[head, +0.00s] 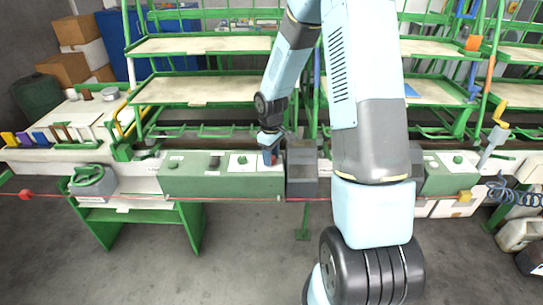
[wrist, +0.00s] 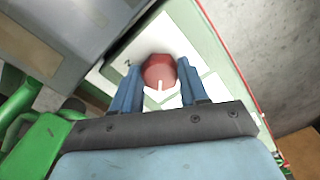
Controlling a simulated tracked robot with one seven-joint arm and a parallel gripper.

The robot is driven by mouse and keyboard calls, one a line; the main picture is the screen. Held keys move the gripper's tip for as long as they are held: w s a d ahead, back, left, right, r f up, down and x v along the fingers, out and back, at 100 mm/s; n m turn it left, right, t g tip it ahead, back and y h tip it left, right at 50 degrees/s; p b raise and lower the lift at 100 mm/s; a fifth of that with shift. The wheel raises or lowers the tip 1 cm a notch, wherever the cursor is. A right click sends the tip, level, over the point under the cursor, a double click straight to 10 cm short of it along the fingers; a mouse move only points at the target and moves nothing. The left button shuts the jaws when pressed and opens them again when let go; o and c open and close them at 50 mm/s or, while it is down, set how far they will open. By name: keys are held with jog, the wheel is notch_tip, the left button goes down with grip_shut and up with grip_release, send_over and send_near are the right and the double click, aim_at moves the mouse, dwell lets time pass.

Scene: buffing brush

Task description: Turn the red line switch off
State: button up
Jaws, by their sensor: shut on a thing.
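The red line switch (wrist: 159,68) is a red faceted knob with a white pointer mark on a white plate (wrist: 204,57), seen in the wrist view. My gripper (wrist: 157,84) has one blue finger on each side of the knob and is shut on it. The white pointer faces the bottom of the wrist picture. In the head view, my gripper (head: 270,156) reaches down onto the right part of the green control box (head: 222,186). The knob is largely hidden there by the fingers.
A dark grey block (head: 301,168) stands just right of my gripper. A red line (head: 230,198) runs along the bench front. Green shelving (head: 203,88) with pale trays stands behind the bench. The floor in front is clear.

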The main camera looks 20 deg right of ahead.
dwell(0.3)
jog(key=o, duration=1.1)
jog(key=shift+c, duration=0.2)
notch_tip(320, 180, up, 14)
jog(key=shift+f, duration=0.15)
